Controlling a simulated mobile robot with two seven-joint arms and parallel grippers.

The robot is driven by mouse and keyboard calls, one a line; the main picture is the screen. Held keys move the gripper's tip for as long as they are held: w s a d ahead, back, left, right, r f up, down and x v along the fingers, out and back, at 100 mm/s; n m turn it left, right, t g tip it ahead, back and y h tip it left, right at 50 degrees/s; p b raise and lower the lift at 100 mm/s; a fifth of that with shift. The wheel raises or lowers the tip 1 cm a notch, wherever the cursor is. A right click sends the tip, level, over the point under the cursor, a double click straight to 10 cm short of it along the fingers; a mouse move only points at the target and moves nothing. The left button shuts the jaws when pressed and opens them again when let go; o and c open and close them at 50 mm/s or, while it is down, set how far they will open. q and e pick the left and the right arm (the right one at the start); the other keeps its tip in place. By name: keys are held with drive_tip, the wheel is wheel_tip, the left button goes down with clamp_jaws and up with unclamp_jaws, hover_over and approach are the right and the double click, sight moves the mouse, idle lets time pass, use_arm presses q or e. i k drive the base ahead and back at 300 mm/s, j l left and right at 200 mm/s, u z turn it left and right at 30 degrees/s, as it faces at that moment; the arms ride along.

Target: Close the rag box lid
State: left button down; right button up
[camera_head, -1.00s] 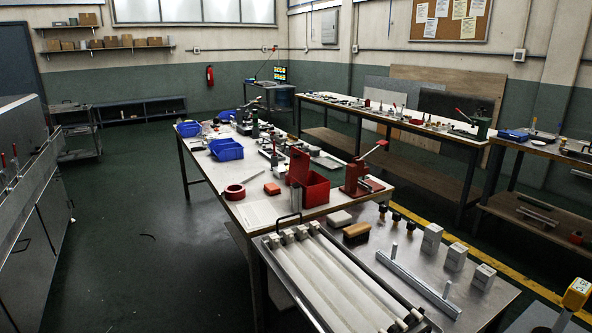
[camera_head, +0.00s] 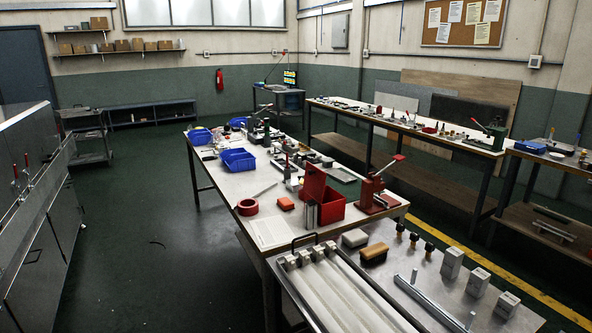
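The red rag box (camera_head: 331,212) stands on the long middle table. Its red lid (camera_head: 313,183) is open and stands up at the box's left side. The inside of the box looks dark, and I cannot tell what is in it. Small grey upright pieces (camera_head: 310,214) stand just in front of the box. Neither of my grippers is in view.
A red hand press (camera_head: 373,193) stands close to the right of the box.

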sight(314, 179)
drive_tip(key=i+j, duration=2.25)
drive_tip(key=i+j+z, duration=0.5)
drive_tip(key=z, duration=0.25)
